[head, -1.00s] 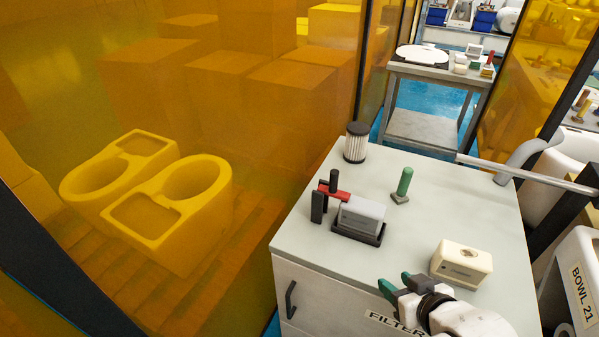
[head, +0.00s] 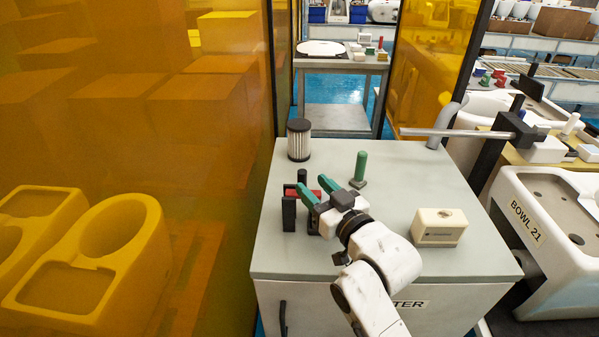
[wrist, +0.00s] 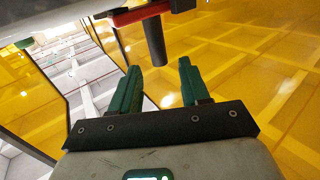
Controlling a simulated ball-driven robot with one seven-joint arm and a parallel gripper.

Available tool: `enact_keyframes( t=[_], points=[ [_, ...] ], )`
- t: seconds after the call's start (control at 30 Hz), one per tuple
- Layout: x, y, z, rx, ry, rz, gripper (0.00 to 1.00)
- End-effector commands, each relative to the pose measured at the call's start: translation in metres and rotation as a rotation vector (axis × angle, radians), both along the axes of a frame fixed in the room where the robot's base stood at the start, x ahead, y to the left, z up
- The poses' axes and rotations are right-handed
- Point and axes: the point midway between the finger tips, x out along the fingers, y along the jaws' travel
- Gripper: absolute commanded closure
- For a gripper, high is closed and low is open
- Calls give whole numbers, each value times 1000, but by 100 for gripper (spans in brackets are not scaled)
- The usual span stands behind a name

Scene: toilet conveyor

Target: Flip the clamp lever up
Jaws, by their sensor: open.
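The clamp has a black post (head: 288,210) and a red lever (wrist: 130,17) with a black handle (wrist: 155,42). It stands on the left part of the grey cabinet top. In the head view the lever is partly covered by my gripper (head: 318,190), and the black knob (head: 302,177) shows just behind the fingertips. My gripper has green fingers and is open and empty. In the wrist view, the handle lies beyond the gap between the fingertips (wrist: 158,72), apart from both. The grey block seated by the clamp is mostly hidden behind my gripper.
On the cabinet top (head: 400,190) are a pleated filter (head: 299,140) at back left, a green peg (head: 359,168) behind my gripper, and a cream box (head: 439,227) at right. An orange transparent panel (head: 200,120) borders the left side. A metal bar (head: 430,132) crosses the back right.

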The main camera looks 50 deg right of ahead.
Motion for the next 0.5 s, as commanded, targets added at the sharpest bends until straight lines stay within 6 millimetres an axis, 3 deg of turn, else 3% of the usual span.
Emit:
enact_keyframes(
  t=[0.2, 0.5],
  points=[
    [35, -11, 2, 0, -1, 0, 54],
    [55, -18, 0, 0, 1, 0, 54]
  ],
)
